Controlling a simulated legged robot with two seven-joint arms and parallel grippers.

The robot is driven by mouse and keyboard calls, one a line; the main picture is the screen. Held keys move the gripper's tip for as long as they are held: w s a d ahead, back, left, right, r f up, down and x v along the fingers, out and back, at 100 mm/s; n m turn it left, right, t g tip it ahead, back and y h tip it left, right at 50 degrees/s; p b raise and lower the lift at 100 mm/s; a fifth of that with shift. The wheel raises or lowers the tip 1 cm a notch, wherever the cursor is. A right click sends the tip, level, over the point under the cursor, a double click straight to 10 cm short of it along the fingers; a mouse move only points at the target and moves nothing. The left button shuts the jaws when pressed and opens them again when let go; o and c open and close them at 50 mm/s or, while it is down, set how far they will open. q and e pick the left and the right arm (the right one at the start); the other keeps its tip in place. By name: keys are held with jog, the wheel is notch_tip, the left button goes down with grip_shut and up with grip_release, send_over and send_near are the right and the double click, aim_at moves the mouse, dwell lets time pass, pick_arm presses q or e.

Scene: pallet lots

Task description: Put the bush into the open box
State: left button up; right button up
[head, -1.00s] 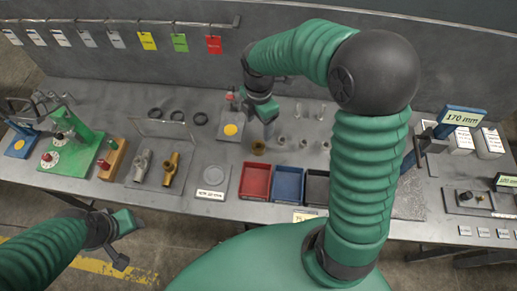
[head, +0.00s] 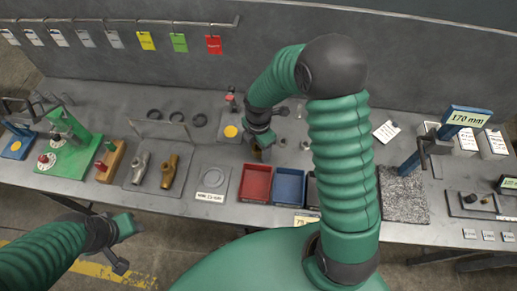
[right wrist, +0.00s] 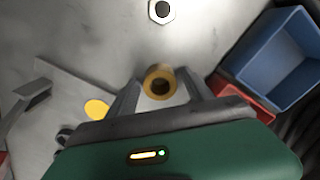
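The bush is a short brass-coloured ring (right wrist: 160,84), seen from above in the right wrist view. It stands on the bench between the fingertips of my right gripper (right wrist: 160,86); the fingers look open around it with little gap. In the head view the right gripper (head: 262,148) hides most of the bush.
A grey plate with a label (head: 212,182) lies left of the red box. A yellow-dotted pad (head: 231,131) is behind. Valves (head: 170,171) and a green fixture (head: 68,150) stand left. A blue 170 mm stand (head: 465,117) and granite-like plate (head: 403,195) are right.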

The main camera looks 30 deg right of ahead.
grip_shut()
